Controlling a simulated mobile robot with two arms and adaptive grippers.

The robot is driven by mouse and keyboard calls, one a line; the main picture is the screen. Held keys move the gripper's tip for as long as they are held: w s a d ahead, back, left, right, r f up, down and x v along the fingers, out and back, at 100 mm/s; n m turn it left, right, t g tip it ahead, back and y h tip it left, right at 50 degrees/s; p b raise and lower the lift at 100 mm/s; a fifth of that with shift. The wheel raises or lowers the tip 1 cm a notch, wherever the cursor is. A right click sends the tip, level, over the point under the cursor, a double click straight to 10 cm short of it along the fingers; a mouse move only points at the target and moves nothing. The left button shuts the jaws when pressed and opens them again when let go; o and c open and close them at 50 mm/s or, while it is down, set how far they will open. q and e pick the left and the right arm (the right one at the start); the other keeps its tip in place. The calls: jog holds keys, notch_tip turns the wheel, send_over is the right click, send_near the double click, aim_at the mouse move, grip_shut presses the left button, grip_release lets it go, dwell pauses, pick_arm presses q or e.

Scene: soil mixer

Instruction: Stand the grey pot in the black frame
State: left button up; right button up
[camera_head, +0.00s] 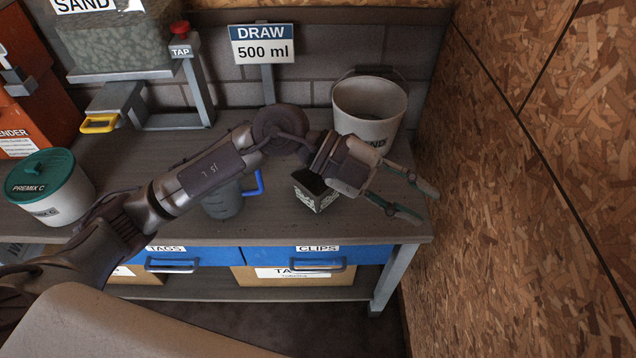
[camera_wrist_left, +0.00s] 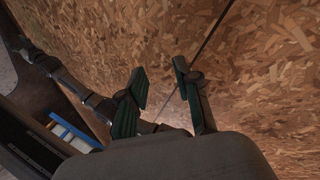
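My left gripper (camera_head: 412,203) hangs in the air over the right end of the workbench, its two green-padded fingers apart and nothing between them. In the left wrist view its fingers (camera_wrist_left: 160,92) are also apart, with only the board wall behind. A small dark square container (camera_head: 309,203) with a speckled label stands on the bench, partly hidden behind the left gripper. I cannot make out a grey pot or a black frame for certain. In the wrist view another arm of mine (camera_wrist_left: 77,88) runs behind the left fingers, which hide its end.
A pale bucket (camera_head: 368,105) stands at the back right of the bench (camera_head: 390,222). A grey jug (camera_head: 222,203) with a blue handle is under my left forearm. A green-lidded tub (camera_head: 50,190) stands at left. A board wall (camera_head: 530,180) bounds the right. Blue drawers (camera_head: 318,256) lie below.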

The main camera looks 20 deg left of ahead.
pick_arm(q)
jog(key=w+a+f+n+t+y, duration=0.1)
jog(key=w+a+f+y, duration=0.15)
jog(key=a+y, duration=0.2)
jog(key=w+a+f+n+y, duration=0.1)
jog(key=w+a+f+y, duration=0.15)
jog(key=a+f, duration=0.2)
jog(key=n+t+y, duration=0.1)
jog(key=n+y, duration=0.2)
jog(key=y, duration=0.4)
send_over(304, 203)
jog(key=s, duration=0.2)
notch_tip(304, 203, down, 7)
jog(key=f, duration=0.2)
jog(key=w+f, duration=0.1)
jog(key=f, duration=0.1)
jog(key=w+f, duration=0.1)
jog(key=shift+a+f, duration=0.15)
jog(key=shift+f, duration=0.25)
jog(key=shift+s, duration=0.1)
grip_shut()
